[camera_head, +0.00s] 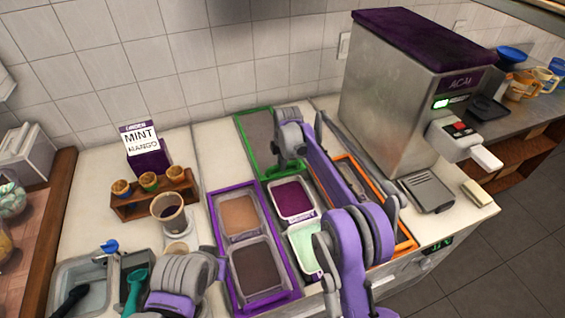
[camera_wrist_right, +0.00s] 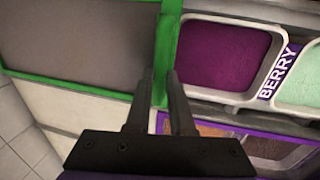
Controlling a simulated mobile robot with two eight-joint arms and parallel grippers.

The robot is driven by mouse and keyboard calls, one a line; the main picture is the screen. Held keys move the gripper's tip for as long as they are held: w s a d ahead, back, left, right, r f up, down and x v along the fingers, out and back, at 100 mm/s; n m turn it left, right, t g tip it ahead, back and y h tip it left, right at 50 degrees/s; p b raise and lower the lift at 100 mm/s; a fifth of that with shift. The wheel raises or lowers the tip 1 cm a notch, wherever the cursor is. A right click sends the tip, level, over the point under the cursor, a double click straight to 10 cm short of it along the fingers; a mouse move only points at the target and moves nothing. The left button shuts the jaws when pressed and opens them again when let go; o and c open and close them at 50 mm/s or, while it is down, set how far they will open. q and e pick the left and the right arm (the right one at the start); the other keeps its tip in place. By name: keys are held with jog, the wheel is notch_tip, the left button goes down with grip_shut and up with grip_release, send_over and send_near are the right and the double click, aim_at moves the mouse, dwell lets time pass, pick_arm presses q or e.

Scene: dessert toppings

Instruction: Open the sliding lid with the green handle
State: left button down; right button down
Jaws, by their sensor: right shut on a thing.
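The sliding lid (camera_head: 256,124) is a grey panel with a green rim, lying toward the wall at the back of the counter. In the right wrist view the grey lid panel (camera_wrist_right: 85,40) fills the upper left, and its green handle bar (camera_wrist_right: 169,42) runs along its edge. My right gripper (camera_wrist_right: 160,80) is shut on this green bar, one finger on each side. In the head view my right arm hides the grip. A dark purple berry tub (camera_head: 292,200) and a pale mint-green tub (camera_head: 304,246) lie uncovered in front of the lid. My left gripper's fingers do not show.
A purple-framed section (camera_head: 216,228) with two brown topping tubs is left of the berry tub. An orange-framed section (camera_head: 405,246) is at the right, partly behind my arm. The acai machine (camera_head: 385,100) stands at the back right. A wooden cone holder (camera_head: 128,212) stands at the left.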

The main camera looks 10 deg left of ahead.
jog(key=c, duration=0.8)
grip_release()
jog(key=r, duration=0.3)
jog(key=s+r, duration=0.1)
jog(key=r, duration=0.3)
jog(key=s+d+r, duration=0.1)
jog(key=r, duration=0.2)
jog(key=shift+r, duration=0.35)
